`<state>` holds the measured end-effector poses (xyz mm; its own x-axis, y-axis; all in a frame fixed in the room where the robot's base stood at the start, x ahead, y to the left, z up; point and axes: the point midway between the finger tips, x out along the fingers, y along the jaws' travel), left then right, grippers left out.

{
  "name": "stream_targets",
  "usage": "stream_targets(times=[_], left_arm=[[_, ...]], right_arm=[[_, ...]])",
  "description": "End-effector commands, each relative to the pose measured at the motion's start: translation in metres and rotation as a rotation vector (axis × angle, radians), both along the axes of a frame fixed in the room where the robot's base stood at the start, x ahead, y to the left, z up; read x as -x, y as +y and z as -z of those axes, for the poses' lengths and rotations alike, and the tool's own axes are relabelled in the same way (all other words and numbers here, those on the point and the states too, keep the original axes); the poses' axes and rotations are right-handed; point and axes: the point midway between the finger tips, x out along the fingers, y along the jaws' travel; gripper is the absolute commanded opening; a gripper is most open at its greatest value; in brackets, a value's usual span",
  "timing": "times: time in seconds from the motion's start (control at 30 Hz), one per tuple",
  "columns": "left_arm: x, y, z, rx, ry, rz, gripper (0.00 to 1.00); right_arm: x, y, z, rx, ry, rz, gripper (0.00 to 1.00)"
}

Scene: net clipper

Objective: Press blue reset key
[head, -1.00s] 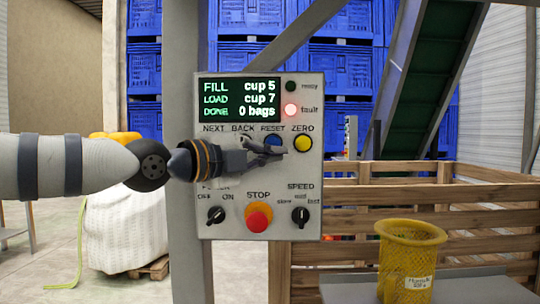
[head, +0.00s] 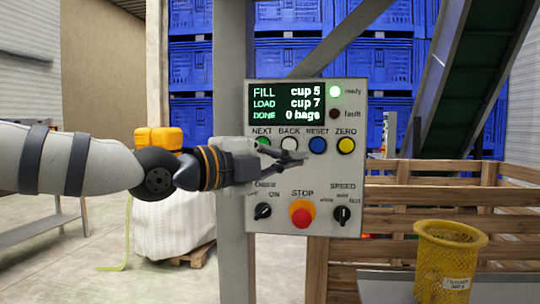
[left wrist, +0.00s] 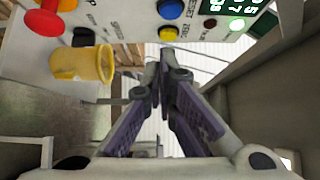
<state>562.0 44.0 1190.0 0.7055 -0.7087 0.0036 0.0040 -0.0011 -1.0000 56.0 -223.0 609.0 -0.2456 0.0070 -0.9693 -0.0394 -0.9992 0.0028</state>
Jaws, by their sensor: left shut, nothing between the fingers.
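The blue RESET key (head: 318,145) sits on the grey control panel (head: 350,185), between the white BACK key (head: 289,144) and the yellow ZERO key (head: 346,145). It also shows at the top of the left wrist view (left wrist: 170,9). My left gripper (head: 303,161) is shut and empty, in front of the panel, just below and left of the blue key in the head view. The key is uncovered. The ready lamp (head: 335,91) is lit green and the fault lamp (head: 335,113) is dark. My right gripper is not in view.
A red STOP button (head: 302,213) and two black knobs, one a speed knob (head: 342,214), are lower on the panel. A yellow mesh cup (head: 450,255) stands at the lower right. A wooden crate (head: 405,222) is behind the panel.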

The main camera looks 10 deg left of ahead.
Motion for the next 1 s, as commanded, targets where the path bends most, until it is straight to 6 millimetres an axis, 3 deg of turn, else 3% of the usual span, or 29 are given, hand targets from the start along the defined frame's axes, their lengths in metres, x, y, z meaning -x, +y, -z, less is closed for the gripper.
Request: stream_targets(times=[0.1, 0.3, 0.9, 0.97, 1.0], left_arm=[[0.016, 0.015, -0.003, 0.002, -0.005, 0.001, 0.00], [0.027, 0.026, -0.001, 0.001, -0.003, 0.002, 0.00], [0.027, 0.026, 0.001, 0.001, 0.001, 0.002, 0.00], [0.026, 0.024, 0.012, 0.009, 0.036, 0.004, 0.00], [0.026, 0.020, 0.029, 0.023, 0.090, 0.006, 0.00]], right_arm=[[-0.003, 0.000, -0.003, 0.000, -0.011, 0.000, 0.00], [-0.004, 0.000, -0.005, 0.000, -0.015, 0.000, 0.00], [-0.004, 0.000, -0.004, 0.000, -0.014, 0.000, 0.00], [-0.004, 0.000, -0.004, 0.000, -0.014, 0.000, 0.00], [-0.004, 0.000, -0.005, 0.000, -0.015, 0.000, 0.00]])
